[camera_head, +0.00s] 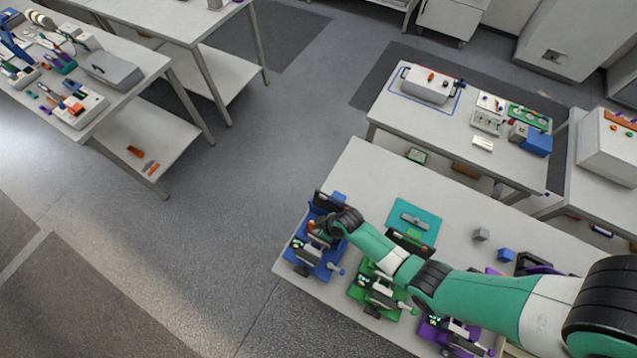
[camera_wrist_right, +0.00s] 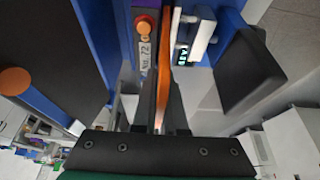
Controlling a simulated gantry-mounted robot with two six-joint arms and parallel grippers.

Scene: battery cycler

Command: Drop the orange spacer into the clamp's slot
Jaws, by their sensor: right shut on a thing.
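The orange spacer (camera_wrist_right: 165,68) shows edge-on as a thin upright strip in the right wrist view. My right gripper (camera_wrist_right: 162,105) is shut on it. In the head view my right gripper (camera_head: 317,228) is over the blue clamp (camera_head: 325,262) at the left end of the front table, and an orange bit shows beside it. In the wrist view, blue clamp walls (camera_wrist_right: 92,35) and a small lit display stand on both sides of the spacer. The slot itself is hidden, so I cannot tell how far the spacer is in it. My left gripper is not in view.
A green clamp (camera_head: 365,292) and a purple clamp (camera_head: 437,332) stand to the right along the table (camera_head: 350,180), partly under my right arm. A teal mat (camera_head: 427,212) with a grey part lies behind. A grey block (camera_head: 481,234) and a blue block (camera_head: 506,255) stand farther right.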

